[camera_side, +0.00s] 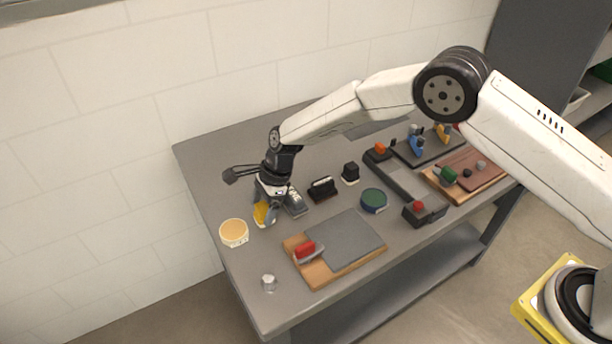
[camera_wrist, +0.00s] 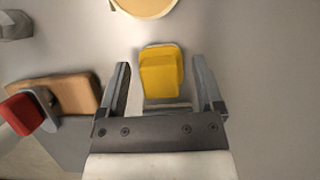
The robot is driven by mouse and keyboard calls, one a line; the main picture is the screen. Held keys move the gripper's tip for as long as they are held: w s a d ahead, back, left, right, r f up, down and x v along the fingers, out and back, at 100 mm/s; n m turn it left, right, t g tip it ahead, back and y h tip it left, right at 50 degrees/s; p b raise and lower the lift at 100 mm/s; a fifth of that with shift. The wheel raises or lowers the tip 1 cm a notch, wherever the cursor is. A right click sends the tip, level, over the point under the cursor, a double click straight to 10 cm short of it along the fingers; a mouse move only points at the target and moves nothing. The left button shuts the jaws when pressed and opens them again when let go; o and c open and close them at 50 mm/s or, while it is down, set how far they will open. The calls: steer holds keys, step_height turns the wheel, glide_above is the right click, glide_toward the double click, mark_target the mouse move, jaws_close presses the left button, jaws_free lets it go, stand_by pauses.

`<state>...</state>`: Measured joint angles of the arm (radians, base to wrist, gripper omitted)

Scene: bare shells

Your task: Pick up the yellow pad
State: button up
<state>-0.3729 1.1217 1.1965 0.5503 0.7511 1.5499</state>
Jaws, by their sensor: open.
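The yellow pad (camera_wrist: 160,75) is a small yellow block on a pale base. In the wrist view it lies between the two open fingers of my gripper (camera_wrist: 161,85), with a gap on each side. In the side view the yellow pad (camera_side: 261,213) shows at the left part of the table, just below my gripper (camera_side: 267,208), which partly covers it. My gripper is open and holds nothing. I cannot tell the exact height of the fingertips over the table.
A round tan-topped container (camera_side: 234,233) stands close beside the pad. A wooden board with a grey plate (camera_side: 345,240) and a red-handled tool (camera_side: 306,251) lies nearby. A small clear item (camera_side: 269,282) is at the front edge. Black items (camera_side: 322,189) stand to the right.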

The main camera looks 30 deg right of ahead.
stand_by(0.4)
jaws_close()
steer(key=shift+r, duration=1.45)
steer(key=s+d+r, duration=0.2)
steer(key=s+r, duration=0.3)
steer(key=s, duration=0.1)
steer(key=s+d+r, duration=0.3)
steer(key=s+r, duration=0.2)
steer(key=s, duration=0.2)
steer(key=shift+d, duration=0.25)
